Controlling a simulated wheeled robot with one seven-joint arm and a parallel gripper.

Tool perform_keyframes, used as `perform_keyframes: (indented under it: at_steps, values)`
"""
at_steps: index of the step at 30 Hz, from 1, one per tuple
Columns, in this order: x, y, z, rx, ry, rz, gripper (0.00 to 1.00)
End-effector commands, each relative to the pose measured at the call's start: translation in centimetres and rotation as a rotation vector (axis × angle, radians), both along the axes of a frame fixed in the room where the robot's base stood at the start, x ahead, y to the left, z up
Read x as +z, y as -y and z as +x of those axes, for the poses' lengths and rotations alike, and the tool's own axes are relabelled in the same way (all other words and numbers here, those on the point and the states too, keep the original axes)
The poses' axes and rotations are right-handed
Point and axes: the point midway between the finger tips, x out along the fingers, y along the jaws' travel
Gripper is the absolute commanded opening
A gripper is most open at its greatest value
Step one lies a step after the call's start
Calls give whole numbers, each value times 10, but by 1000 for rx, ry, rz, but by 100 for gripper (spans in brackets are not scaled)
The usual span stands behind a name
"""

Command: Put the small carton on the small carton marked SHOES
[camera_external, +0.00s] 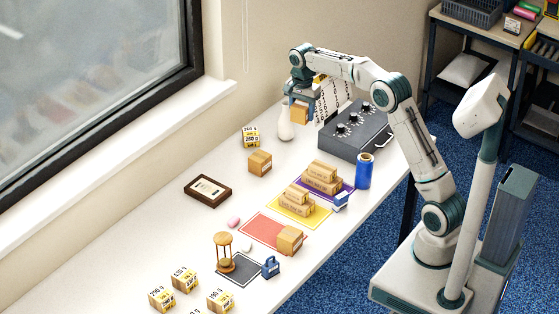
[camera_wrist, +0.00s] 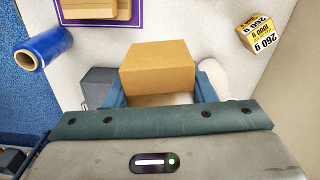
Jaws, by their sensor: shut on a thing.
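My gripper (camera_external: 299,98) is shut on a plain brown small carton (camera_external: 300,113) and holds it up near the far end of the table. In the wrist view the carton (camera_wrist: 160,62) sits between the two blue fingers. Another small carton (camera_external: 260,163) stands alone on the table, and one more small carton (camera_external: 289,239) stands at the edge of the red mat (camera_external: 262,230). Longer cartons are stacked on the purple mat (camera_external: 344,186) and the yellow mat (camera_external: 312,221). The word SHOES is not readable on any carton here.
A grey box with knobs (camera_external: 355,130), a white vase (camera_external: 285,128) and a yellow-labelled 260 g box (camera_external: 251,137) stand close to my gripper. A blue roll (camera_external: 363,171), framed plaque (camera_external: 208,190) and hourglass (camera_external: 224,252) stand around the mats. Labelled boxes fill the near end.

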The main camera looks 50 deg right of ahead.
Motion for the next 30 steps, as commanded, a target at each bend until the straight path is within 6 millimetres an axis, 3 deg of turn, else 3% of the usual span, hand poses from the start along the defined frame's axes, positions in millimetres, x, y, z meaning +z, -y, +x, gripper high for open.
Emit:
perform_keyframes:
  at_steps: [1, 8, 15, 19, 24, 30]
  values:
    - [4, -20, -6, 71, 1, 0, 27]
    - [10, -110, -55, 497, 1, 0, 27]
    - [7, -184, -127, 948, 2, 1, 27]
    - [1, -211, -167, 1160, 1, 1, 27]
    - [-5, -229, -203, 1346, 2, 1, 27]
    - [-13, -243, -218, 1429, -1, 3, 27]
